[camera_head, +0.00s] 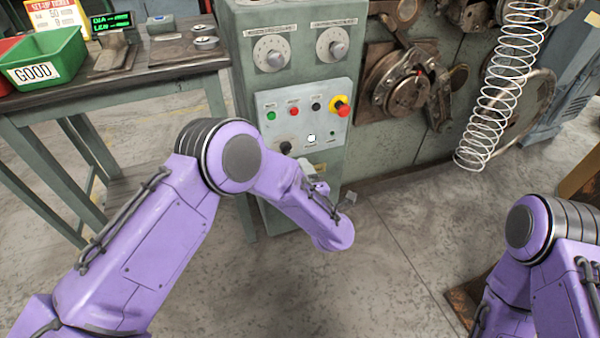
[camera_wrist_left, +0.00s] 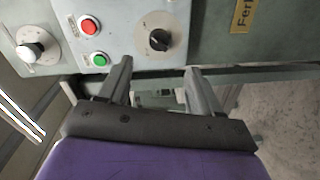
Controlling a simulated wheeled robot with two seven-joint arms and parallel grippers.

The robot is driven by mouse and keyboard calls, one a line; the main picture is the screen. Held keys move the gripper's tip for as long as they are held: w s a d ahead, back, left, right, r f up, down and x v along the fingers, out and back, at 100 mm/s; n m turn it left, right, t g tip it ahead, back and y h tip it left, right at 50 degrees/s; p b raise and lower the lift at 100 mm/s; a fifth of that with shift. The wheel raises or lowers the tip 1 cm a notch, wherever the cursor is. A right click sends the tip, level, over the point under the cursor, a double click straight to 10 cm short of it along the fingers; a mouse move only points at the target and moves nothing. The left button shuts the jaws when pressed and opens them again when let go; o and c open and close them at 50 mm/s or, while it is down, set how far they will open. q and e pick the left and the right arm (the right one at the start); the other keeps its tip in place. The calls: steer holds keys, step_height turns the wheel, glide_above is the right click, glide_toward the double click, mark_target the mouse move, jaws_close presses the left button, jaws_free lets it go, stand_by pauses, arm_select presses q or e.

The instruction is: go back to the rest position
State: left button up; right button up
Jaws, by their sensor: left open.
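My left arm reaches in from the left in the head view, in front of the spring coiler's grey control cabinet (camera_head: 240,75). Most of my left gripper is hidden behind its own forearm there. In the left wrist view my left gripper (camera_wrist_left: 160,78) is open, with its two fingers apart and nothing between them. Its fingertips point at the cabinet front, below the black selector knob (camera_wrist_left: 158,40) and the green button (camera_wrist_left: 99,60). My right arm shows at the lower right of the head view, but its gripper is out of view.
The control panel (camera_head: 310,115) has several buttons and a red-yellow stop button (camera_head: 341,106). A long coiled spring (camera_head: 500,85) hangs at the right. A workbench (camera_head: 165,70) with a green "GOOD" bin (camera_head: 60,62) stands at the left. The floor in front is mostly clear.

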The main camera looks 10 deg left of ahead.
arm_select(q)
steer(key=s+a+f+m+g+h, duration=0.4)
steer(key=s+f+m, duration=0.3)
steer(key=s+f, duration=0.35)
steer(key=s+a+f+m+g+h, duration=0.25)
steer(key=s+a+f+m, duration=0.25)
steer(key=s+f+m, duration=0.5)
steer(key=s+a+n+g, duration=0.15)
steer(key=s+a, duration=0.25)
steer(key=s, duration=0.5)
steer(key=s+a+g, duration=0.3)
steer(key=s+a, duration=0.1)
steer(key=s, duration=0.4)
step_height(320, 180, up, 14)
steer(key=p, duration=1.4)
steer(key=shift+s+r+p, duration=0.15)
steer(key=shift+r+p, duration=0.05)
steer(key=shift+p, duration=0.15)
